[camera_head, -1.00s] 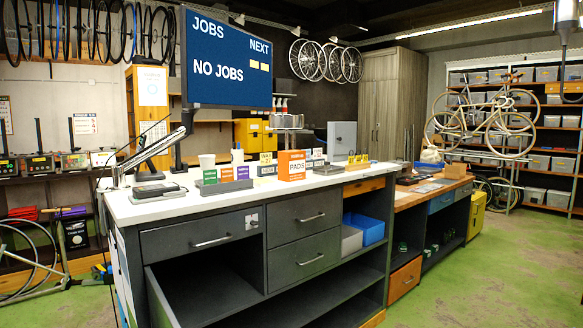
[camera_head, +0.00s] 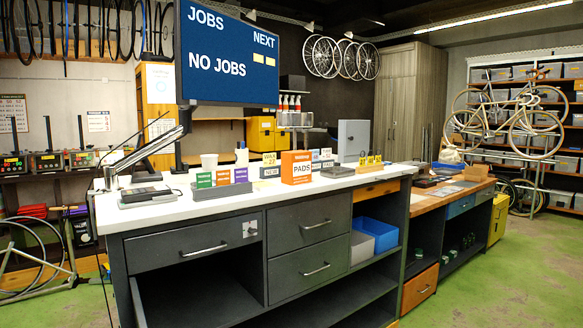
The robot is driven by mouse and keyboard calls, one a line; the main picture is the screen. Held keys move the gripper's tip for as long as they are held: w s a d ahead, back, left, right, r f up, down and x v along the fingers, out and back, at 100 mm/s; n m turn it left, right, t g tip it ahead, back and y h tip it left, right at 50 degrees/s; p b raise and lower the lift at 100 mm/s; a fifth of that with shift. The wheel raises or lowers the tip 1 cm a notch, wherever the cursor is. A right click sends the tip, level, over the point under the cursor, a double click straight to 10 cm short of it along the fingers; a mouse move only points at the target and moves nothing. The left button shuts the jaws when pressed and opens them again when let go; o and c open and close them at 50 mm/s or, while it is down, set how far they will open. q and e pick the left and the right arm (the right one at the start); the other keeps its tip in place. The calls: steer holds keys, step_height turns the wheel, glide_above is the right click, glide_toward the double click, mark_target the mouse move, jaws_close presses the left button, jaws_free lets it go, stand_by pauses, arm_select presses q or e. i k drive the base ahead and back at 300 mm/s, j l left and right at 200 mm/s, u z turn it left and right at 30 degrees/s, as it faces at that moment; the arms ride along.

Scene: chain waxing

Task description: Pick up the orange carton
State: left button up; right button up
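The orange carton (camera_head: 296,167) stands upright on the white counter top, right of the middle. It has a white band on its front reading "PADS". Neither of my grippers shows in the view, so their state is hidden.
The white counter (camera_head: 150,216) bears a holder with green, orange and purple cartons (camera_head: 222,178) left of the orange carton, a dark device (camera_head: 146,194) and a screen (camera_head: 228,58). Yellow-topped items (camera_head: 370,159) stand to the right. A wooden bench (camera_head: 450,192) adjoins. Green floor at right is free.

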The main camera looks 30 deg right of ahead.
mark_target(296, 165)
steer(key=i+l+u, duration=0.15)
steer(key=l, duration=0.35)
steer(key=i+l+u, duration=0.15)
steer(key=l, duration=0.4)
steer(key=i+l+u, duration=0.15)
steer(key=l, duration=0.4)
steer(key=i+l+u, duration=0.15)
steer(key=l, duration=0.45)
steer(key=i+l+u, duration=0.15)
steer(key=l, duration=0.4)
steer(key=k, duration=0.05)
